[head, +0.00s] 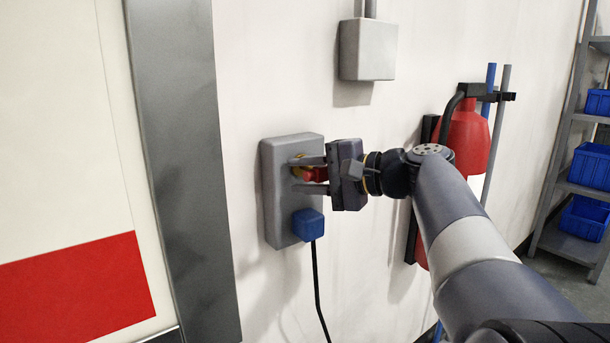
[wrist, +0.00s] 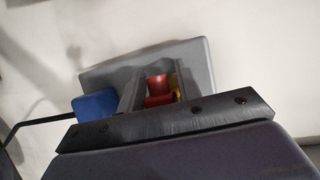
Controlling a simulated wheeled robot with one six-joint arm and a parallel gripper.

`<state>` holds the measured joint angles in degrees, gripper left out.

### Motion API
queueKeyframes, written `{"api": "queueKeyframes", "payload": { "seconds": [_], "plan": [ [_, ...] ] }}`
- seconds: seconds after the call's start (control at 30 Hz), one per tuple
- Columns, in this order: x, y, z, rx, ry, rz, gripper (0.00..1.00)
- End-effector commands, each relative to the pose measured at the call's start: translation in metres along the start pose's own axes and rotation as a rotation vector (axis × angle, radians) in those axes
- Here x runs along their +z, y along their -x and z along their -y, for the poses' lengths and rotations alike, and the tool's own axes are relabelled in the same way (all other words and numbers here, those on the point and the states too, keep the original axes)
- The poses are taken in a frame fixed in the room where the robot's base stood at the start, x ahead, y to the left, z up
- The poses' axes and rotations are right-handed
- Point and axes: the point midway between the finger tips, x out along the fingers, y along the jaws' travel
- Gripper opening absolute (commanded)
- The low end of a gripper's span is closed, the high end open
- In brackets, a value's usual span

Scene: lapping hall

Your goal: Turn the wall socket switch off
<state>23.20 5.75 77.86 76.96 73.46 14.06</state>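The wall socket (head: 279,218) is a grey box on the white wall; it also shows in the wrist view (wrist: 193,58). Its switch (head: 312,174) is a red knob with yellow behind it, seen between the fingers in the wrist view (wrist: 158,88). A blue plug (head: 308,224) with a black cable sits in the lower part of the socket; it shows at the left in the wrist view (wrist: 95,105). My gripper (head: 306,175) reaches in from the right, with one finger above and one below the red knob. The fingers look apart, with a gap below the knob. Exact contact is hidden.
A grey box (head: 368,50) with a conduit is on the wall above. A red fire extinguisher (head: 465,135) hangs on the right, behind my arm. A metal post (head: 180,150) stands left of the socket. Shelves with blue bins (head: 590,165) stand at the far right.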

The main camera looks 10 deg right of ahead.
Motion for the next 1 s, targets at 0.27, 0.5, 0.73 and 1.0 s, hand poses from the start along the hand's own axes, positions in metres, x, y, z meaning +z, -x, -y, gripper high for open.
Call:
{"api": "queueKeyframes", "payload": {
  "seconds": [0.27, 0.5, 0.73, 1.0],
  "plan": [
    [0.000, 0.000, 0.000, -0.001, -0.001, 0.000, 0.39],
    [-0.001, 0.017, 0.001, -0.001, -0.002, -0.004, 0.39],
    [-0.001, 0.058, 0.001, -0.002, -0.002, -0.005, 0.39],
    [-0.001, 0.097, 0.000, 0.000, -0.001, -0.003, 0.39]
  ]
}}
